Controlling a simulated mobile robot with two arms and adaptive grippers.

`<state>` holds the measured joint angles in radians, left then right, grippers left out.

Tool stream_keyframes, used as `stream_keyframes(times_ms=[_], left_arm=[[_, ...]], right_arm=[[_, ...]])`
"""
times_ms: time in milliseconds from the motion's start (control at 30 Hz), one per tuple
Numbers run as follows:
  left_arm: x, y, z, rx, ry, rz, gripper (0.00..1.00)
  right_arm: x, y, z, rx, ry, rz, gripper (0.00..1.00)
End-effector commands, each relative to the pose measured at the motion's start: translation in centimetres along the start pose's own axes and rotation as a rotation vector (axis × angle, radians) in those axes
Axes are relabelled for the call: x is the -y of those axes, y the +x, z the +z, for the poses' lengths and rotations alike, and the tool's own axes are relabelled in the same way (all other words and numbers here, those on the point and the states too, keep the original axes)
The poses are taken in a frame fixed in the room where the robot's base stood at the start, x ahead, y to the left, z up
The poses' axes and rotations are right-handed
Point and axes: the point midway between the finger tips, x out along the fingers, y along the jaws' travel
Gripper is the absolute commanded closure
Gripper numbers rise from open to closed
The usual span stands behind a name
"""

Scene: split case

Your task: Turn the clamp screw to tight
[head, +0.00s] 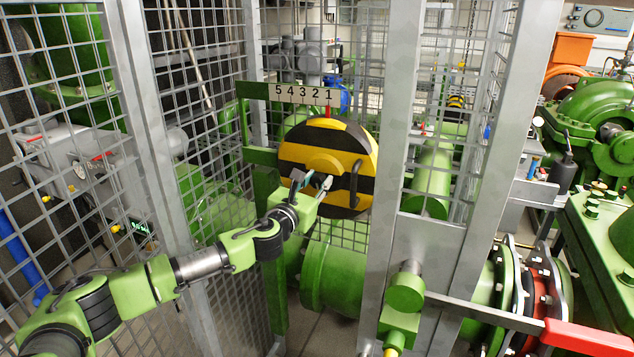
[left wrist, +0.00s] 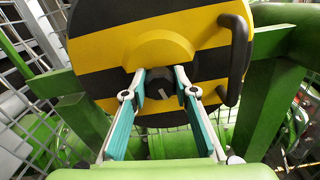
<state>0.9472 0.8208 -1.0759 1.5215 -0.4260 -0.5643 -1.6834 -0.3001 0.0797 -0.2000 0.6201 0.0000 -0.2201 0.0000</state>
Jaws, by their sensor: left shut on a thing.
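The round yellow-and-black striped disc (head: 350,135) stands upright inside the mesh cage. A yellow hub and a dark clamp screw (left wrist: 160,86) sit at its centre. My left gripper (head: 321,184) reaches in from the left with its fingers at the screw. In the left wrist view my left gripper (left wrist: 160,80) has a fingertip on each side of the screw and is shut on it. The screw is mostly hidden by the fingers in the head view. My right gripper is not in view.
A number plate (head: 302,94) reading 5 4 3 2 1 is above the disc, with a red pointer near the 1. A dark curved handle (head: 355,184) is on the disc's right side. Grey cage posts (head: 405,100) and mesh flank the opening. A red lever (head: 585,338) is at lower right.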

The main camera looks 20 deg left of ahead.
Motion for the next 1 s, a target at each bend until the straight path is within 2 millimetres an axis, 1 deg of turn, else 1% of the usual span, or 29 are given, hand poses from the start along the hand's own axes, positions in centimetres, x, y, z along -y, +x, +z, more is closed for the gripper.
stream_keyframes(times_ms=[100, 300, 767, 800, 867, 1000], left_arm=[[0.02, -0.02, -0.17, -0.003, 0.052, 0.0, 0.95], [0.06, -0.02, -0.21, -0.003, 0.101, 0.0, 0.95], [0.09, -0.03, -0.24, -0.004, 0.114, -0.001, 0.95], [0.09, -0.03, -0.24, -0.004, 0.114, -0.001, 0.71], [0.09, -0.03, -0.24, -0.004, 0.114, -0.001, 0.56], [0.07, -0.02, -0.16, -0.002, 0.113, -0.001, 0.56]], right_arm=[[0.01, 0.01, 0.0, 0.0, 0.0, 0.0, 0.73], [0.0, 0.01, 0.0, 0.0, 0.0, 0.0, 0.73], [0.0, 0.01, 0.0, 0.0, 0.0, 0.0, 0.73], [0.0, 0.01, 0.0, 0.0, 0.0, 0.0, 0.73], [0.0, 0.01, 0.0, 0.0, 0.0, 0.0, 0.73], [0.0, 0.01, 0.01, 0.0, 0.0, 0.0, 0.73]])
